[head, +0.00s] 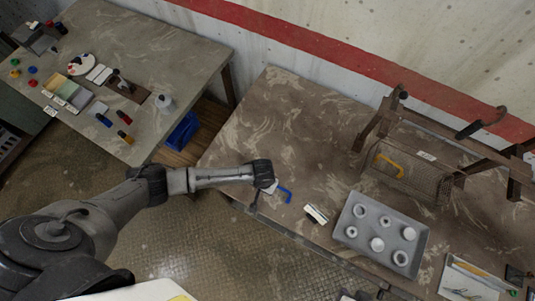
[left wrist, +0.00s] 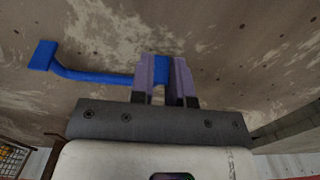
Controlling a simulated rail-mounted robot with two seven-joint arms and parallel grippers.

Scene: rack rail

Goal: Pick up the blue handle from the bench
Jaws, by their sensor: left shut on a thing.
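The blue handle (head: 286,194) is a bent blue bar at the front left of the brown bench (head: 300,130). My left gripper (head: 268,187) is at its left end in the head view. In the left wrist view my left gripper (left wrist: 165,75) is shut on one end of the blue handle (left wrist: 95,77), which shows between the two fingers. The rest of the bar sticks out to the left and ends in a flat blue foot. Whether the handle touches the bench is unclear. Dark parts at the head view's bottom edge may be my right gripper; its jaws cannot be made out.
A small white-and-black block (head: 316,214) lies right of the handle. A grey tray (head: 372,262) holds several white round parts. Bare bench lies behind the handle. Another table (head: 190,55) is at the left.

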